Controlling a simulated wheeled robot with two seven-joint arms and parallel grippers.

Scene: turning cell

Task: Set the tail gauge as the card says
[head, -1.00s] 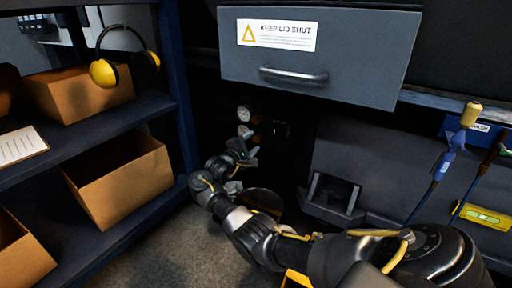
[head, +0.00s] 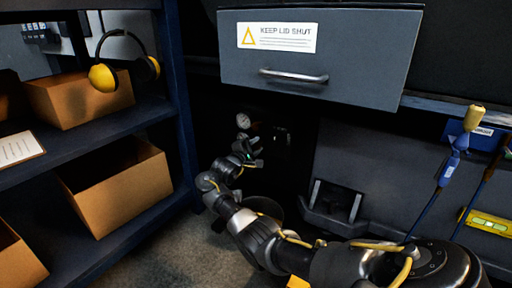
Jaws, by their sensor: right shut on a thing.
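A round white gauge (head: 243,121) shows on the dark machine wall under the grey lid, too small to read. My right gripper (head: 248,151) is just below it and hides what lies behind. It is shut on a small part there, which the gripper itself mostly covers; I cannot tell its shape. A white card (head: 18,148) with lines of print lies on the shelf at the left, its text too small to read. My left gripper is not in view.
A grey lid (head: 350,60) marked KEEP LID SHUT, with a handle (head: 293,76), juts out above the gauge. A blue shelf (head: 95,128) with cardboard boxes (head: 118,198) and yellow ear defenders (head: 103,78) stands at left. Tools (head: 452,160) hang at right.

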